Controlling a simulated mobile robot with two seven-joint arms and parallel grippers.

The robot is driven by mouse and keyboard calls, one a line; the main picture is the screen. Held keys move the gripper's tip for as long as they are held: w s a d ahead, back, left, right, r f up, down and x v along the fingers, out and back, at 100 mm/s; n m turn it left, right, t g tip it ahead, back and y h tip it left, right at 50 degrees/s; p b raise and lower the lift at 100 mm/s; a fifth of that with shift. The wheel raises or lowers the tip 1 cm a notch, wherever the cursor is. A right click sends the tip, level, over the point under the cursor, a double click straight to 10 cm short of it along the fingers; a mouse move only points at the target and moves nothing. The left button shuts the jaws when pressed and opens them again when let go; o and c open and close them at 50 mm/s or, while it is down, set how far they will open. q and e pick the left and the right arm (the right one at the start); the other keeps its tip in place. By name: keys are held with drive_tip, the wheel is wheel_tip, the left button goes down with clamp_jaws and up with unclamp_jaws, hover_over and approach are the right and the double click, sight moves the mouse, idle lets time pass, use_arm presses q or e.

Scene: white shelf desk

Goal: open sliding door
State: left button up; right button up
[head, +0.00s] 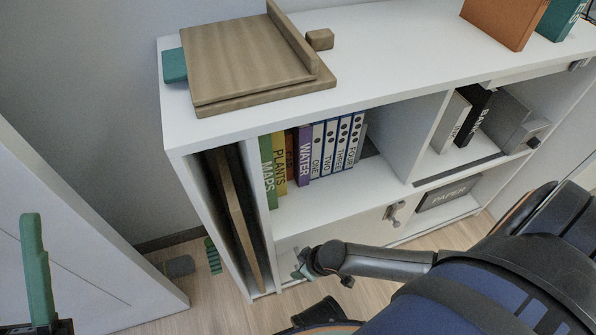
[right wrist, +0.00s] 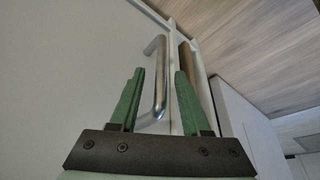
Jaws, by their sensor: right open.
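The white sliding door (head: 345,232) covers the lower left part of the shelf desk. A small metal fitting (head: 396,211) shows near its right side. My right gripper (head: 303,264) is low at the door's left end, partly hidden by its own wrist. In the right wrist view, its green fingers (right wrist: 160,98) are open. A silver bar handle (right wrist: 161,75) on the white door panel (right wrist: 75,75) lies between the fingers in the picture; I cannot tell whether they touch it. One green finger of my left gripper (head: 37,268) shows at the far left, away from the door.
A wooden board (head: 243,55) lies on the desk top (head: 390,40). A tall brown board (head: 238,215) stands in the narrow left compartment. A white panel (head: 70,230) stands at left.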

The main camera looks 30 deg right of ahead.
drive_tip(key=shift+b+x, duration=0.55)
drive_tip(key=shift+x, duration=0.85)
clamp_jaws()
idle(0.5)
